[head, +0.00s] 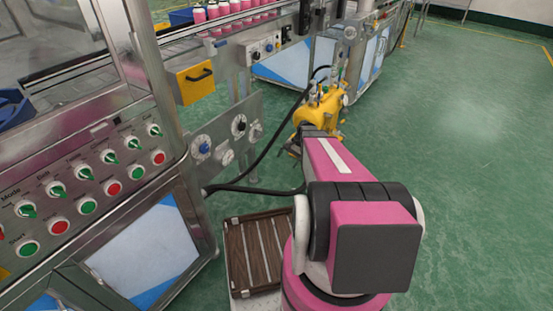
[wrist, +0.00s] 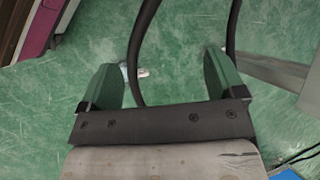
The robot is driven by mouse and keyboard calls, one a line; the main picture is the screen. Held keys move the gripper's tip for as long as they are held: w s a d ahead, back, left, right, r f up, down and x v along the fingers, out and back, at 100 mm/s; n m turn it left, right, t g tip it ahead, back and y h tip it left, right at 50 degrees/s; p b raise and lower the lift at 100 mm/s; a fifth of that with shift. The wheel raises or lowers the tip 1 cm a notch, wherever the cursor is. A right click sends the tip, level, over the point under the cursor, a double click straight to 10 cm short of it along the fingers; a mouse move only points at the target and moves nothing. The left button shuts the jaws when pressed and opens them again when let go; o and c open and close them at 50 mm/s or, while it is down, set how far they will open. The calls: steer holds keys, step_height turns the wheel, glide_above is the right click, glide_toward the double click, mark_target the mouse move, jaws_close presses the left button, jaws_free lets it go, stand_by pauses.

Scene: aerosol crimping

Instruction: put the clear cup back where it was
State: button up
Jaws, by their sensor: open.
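I cannot make out the clear cup for certain in either view. My gripper (wrist: 163,57) is open in the wrist view, its two green fingers wide apart. Nothing is held between them. A small whitish, partly see-through thing (wrist: 142,72) shows on the floor beside the left finger, partly hidden; I cannot tell what it is. In the head view my pink arm reaches away toward the yellow equipment, and my fingers cannot be made out there.
Yellow equipment (head: 318,108) stands beyond my arm. Black hoses (wrist: 146,40) pass close to the fingers. A control panel (head: 95,185) with knobs and buttons stands left. A brown slatted tray (head: 255,250) lies beside my arm's base. Pink-and-white cans (head: 215,12) line the far conveyor. Green floor is clear right.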

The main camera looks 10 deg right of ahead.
steer(key=s+a+r+n+t+h, duration=0.1)
steer(key=s+a+r+n+h, duration=0.5)
steer(key=s+r, duration=0.8)
steer(key=a+r+n, duration=0.1)
steer(key=a, duration=0.2)
steer(key=shift+s+a+r+n+t, duration=0.2)
steer(key=shift+s+r+n+t, duration=0.1)
steer(key=shift+n, duration=0.1)
